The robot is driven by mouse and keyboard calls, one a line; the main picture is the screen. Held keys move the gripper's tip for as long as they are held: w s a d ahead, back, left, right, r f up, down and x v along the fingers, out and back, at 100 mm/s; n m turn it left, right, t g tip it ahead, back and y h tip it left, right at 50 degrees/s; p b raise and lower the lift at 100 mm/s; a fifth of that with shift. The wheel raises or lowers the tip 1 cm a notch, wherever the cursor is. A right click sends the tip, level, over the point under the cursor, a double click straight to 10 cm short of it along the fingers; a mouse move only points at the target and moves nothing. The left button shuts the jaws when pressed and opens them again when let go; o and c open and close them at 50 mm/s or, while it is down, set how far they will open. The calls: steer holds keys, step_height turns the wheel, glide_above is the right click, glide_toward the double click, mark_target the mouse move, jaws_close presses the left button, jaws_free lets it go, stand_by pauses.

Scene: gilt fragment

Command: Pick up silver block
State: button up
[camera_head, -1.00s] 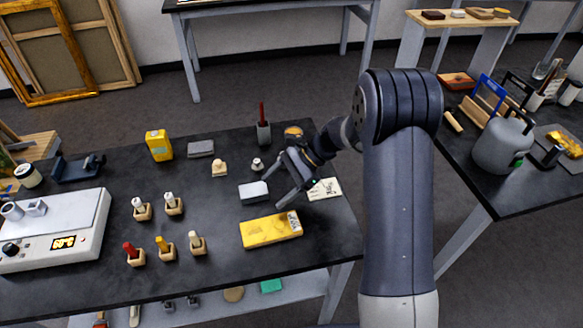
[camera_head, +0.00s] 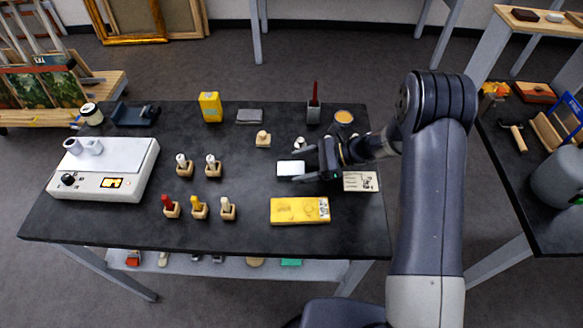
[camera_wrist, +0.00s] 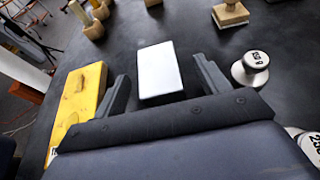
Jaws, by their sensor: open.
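The silver block (camera_head: 290,168) is a small pale rectangular block lying flat on the black table, left of my gripper in the head view. In the wrist view the silver block (camera_wrist: 160,70) shows bright white on top, just ahead of and between the two fingers. My gripper (camera_head: 308,164) is open and low beside the block's right end. In the wrist view the gripper (camera_wrist: 160,85) has one dark finger on each side of the block, with gaps showing. The fingers' contact with the table cannot be told.
A yellow block (camera_head: 300,210) lies close on the near side. A metal weight (camera_wrist: 250,68) stands close to the other finger. A white card (camera_head: 360,181) lies right of the gripper. Small wooden-based tools (camera_head: 198,207) and a scale (camera_head: 105,168) stand to the left.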

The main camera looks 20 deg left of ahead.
mark_target(292, 167)
steer(key=x, duration=0.3)
steer(key=shift+s+a+p, duration=0.1)
steer(key=shift+s+p, duration=0.05)
steer(key=shift+p, duration=0.2)
steer(key=c, duration=1.2)
steer(key=shift+c, duration=0.3)
steer(key=shift+r, duration=0.1)
